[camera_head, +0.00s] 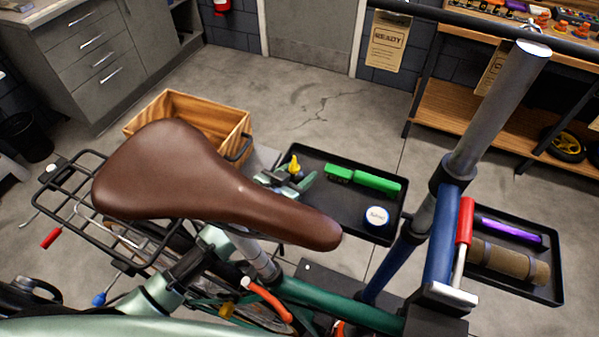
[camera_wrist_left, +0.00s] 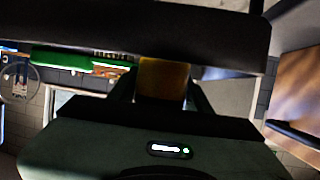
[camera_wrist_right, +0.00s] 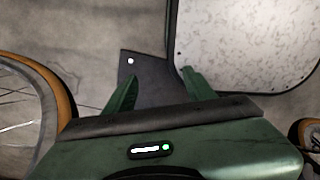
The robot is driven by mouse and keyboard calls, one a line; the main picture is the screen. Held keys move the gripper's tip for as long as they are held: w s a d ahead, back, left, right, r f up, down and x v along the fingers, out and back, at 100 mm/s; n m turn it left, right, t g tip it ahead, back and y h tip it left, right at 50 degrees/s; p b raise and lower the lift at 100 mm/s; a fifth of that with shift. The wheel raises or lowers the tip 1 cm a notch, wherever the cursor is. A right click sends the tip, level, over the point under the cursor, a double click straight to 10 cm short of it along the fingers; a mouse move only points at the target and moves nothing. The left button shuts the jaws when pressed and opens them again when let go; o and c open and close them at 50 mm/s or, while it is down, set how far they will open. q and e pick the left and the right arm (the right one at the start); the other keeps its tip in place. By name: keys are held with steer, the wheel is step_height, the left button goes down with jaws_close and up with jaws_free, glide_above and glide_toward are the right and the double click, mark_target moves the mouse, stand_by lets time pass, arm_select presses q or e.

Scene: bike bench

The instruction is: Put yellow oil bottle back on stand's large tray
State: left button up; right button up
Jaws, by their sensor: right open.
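The yellow oil bottle (camera_head: 294,166) shows its top above the left edge of the stand's large black tray (camera_head: 345,162) in the head view. My left gripper (camera_head: 287,178) is around it. In the left wrist view the bottle (camera_wrist_left: 163,78) fills the gap between the left fingers, so they look shut on it. The saddle hides part of that arm. Whether the bottle touches the tray floor cannot be told. My right gripper (camera_wrist_right: 158,78) is open and empty in the right wrist view, low over the floor and a dark plate.
A smaller tray (camera_head: 553,293) holds a purple tube and a brown roll. The brown saddle (camera_head: 200,185) and the stand's post (camera_head: 490,120) flank the large tray. A wooden crate (camera_head: 190,110) stands behind.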

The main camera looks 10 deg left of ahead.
arm_select(q)
steer(key=shift+o, duration=0.9)
steer(key=shift+r, duration=0.25)
steer(key=b+v, duration=0.1)
steer(key=v, duration=1.1)
steer(key=shift+w, duration=0.1)
